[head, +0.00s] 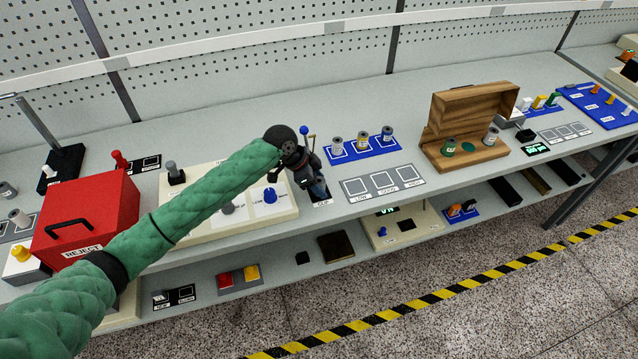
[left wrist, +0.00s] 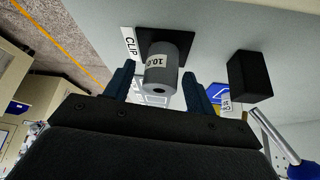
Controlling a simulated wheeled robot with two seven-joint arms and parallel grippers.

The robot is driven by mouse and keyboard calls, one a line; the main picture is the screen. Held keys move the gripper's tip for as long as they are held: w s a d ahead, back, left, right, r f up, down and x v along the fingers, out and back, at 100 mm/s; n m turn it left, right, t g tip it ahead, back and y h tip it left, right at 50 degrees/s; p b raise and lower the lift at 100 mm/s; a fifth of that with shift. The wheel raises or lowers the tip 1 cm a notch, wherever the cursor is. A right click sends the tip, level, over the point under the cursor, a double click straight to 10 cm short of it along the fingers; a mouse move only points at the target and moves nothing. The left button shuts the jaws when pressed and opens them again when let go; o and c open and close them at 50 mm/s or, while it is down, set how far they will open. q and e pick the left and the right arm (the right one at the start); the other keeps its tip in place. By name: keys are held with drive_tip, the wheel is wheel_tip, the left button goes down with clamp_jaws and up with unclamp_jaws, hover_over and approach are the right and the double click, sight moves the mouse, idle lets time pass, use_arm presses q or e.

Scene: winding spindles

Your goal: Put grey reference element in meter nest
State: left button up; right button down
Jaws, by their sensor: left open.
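My left gripper (head: 314,186) is low over the table's front edge by the "CLIP" label. In the left wrist view the gripper (left wrist: 157,90) is open, with one blue finger on each side of a grey cylinder (left wrist: 163,68) marked "10.0". That cylinder is at the black CLIP square (left wrist: 175,40); the arm hides it in the head view. Another grey cylinder (head: 491,137) stands in the open wooden case (head: 465,160). A small black unit with a green display (head: 536,149) is right of the case. I cannot tell which spot is the meter nest. My right gripper is not in view.
A grey three-square tray (head: 383,184) in front is empty. A red REJECT box (head: 88,215) stands at left. The lower shelf has a cream unit with a green display (head: 392,211). A green cylinder (head: 449,147) is in the case.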

use_arm(q)
drive_tip(key=b+v, duration=0.2)
drive_tip(key=v, duration=0.3)
drive_tip(key=shift+a+r, duration=0.3)
drive_tip(key=b+v, duration=0.2)
drive_tip(key=v, duration=0.3)
drive_tip(key=shift+r, duration=0.4)
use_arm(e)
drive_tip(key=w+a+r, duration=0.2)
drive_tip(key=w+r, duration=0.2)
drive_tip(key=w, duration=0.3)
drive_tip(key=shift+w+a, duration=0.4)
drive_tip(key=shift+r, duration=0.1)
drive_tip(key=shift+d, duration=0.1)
